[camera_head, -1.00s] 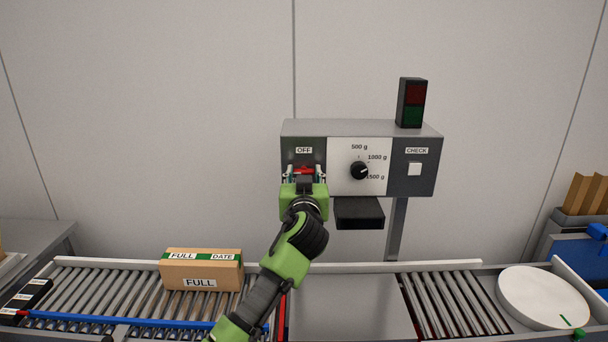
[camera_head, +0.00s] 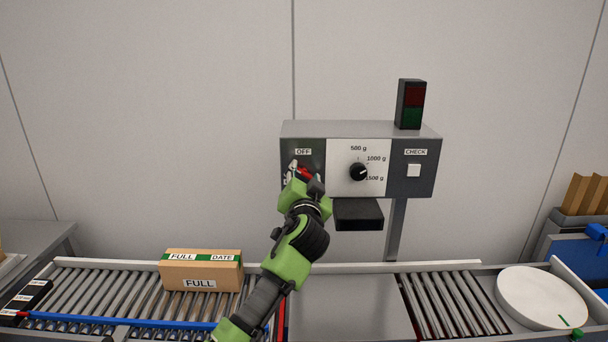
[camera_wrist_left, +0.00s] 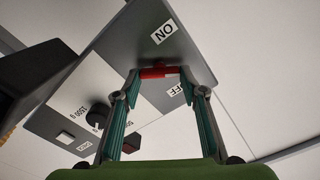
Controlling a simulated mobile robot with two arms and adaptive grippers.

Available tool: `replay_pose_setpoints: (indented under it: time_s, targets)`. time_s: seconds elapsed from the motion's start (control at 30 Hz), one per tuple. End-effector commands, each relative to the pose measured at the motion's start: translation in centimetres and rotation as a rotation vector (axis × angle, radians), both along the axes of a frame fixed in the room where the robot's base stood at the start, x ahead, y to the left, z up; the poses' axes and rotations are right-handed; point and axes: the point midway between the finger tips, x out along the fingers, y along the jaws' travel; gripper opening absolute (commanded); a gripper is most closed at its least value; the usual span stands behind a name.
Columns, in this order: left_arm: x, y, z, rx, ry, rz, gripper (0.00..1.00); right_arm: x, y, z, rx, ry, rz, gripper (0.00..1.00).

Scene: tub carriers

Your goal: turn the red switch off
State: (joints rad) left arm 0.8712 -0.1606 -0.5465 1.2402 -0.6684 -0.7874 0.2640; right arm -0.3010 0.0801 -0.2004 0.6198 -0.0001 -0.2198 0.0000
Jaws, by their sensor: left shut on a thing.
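The red switch (camera_head: 304,173) is on the dark left panel of the grey control box (camera_head: 360,129), below the OFF label (camera_head: 303,152). My left gripper (camera_head: 303,177) is shut on the switch, a finger on either side of it, and is tilted in the head view. In the left wrist view the red switch (camera_wrist_left: 158,72) sits between the teal-padded fingertips. An ON label (camera_wrist_left: 164,31) and a partly hidden OFF label (camera_wrist_left: 175,90) lie on opposite sides of it. The gripper hides the lower part of the panel. My right gripper is not in view.
The box also has a black dial (camera_head: 359,172) and a white CHECK button (camera_head: 414,170). A signal light (camera_head: 411,104) with dark red and green lamps stands on top. Below, a carton (camera_head: 201,270) sits on the roller conveyor (camera_head: 130,290). A white round plate (camera_head: 542,297) is at right.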

Motion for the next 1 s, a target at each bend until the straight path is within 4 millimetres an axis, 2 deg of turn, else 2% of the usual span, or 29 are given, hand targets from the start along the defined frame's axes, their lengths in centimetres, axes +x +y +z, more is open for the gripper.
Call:
replay_pose_setpoints:
  time_s: [0.6,1.0]
  targets:
    - [0.0,-0.1,-0.2,0.587,0.003,0.000,0.17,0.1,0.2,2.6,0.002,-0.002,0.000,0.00]
    - [0.0,-0.1,-0.4,0.877,0.003,0.000,0.17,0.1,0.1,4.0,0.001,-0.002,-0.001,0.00]
